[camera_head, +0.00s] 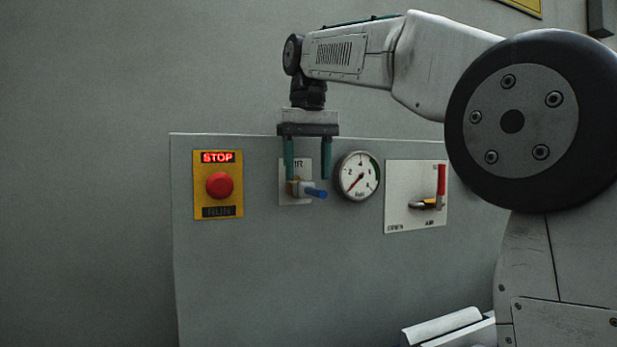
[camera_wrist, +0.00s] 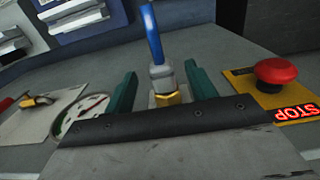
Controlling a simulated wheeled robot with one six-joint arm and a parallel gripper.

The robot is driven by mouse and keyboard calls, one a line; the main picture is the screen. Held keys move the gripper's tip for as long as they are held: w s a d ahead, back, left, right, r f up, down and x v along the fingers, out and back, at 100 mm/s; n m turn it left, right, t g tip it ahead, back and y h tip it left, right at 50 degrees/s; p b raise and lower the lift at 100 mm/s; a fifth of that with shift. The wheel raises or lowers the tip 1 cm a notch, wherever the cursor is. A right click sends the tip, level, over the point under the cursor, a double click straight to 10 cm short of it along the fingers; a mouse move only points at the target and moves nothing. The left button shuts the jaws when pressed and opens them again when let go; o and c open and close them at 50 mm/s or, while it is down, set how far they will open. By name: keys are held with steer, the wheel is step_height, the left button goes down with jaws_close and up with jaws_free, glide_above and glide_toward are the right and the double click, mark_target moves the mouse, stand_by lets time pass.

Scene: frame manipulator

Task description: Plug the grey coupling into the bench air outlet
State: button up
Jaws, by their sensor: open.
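The grey coupling (camera_head: 305,188) sits against the brass air outlet (camera_head: 292,187) on the panel, in line with it. A short blue hose (camera_head: 318,192) comes out of its free end. The wrist view shows the coupling (camera_wrist: 160,72), the brass outlet (camera_wrist: 168,98) and the blue hose (camera_wrist: 152,32) in one line. How deep the coupling sits cannot be told. My gripper (camera_head: 307,179) is open, its green fingers on either side of the coupling. In the wrist view, gaps show between the coupling and both fingers of my gripper (camera_wrist: 160,68).
Left of the outlet is a yellow plate with a red stop button (camera_head: 219,185) and a lit STOP sign (camera_head: 217,157). Right of it are a round gauge (camera_head: 357,176) and a valve plate (camera_head: 400,180) with an upright red lever (camera_head: 441,180). The panel (camera_head: 260,270) below is bare.

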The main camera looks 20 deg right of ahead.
steer(key=s+r, duration=0.2)
steer(key=s, duration=1.4)
steer(key=shift+r, duration=0.2)
steer(key=s+d+f, duration=0.1)
steer(key=s+f, duration=0.3)
steer(key=f, duration=0.7)
steer(key=s+d+f+t, duration=0.1)
steer(key=s+f, duration=0.4)
steer(key=f, duration=0.6)
steer(key=s+d+f, duration=0.1)
steer(key=s+f, duration=0.3)
steer(key=f, duration=0.7)
steer(key=shift+s+d+f, duration=0.15)
steer(key=shift+s+f, duration=0.05)
steer(key=shift+s, duration=0.2)
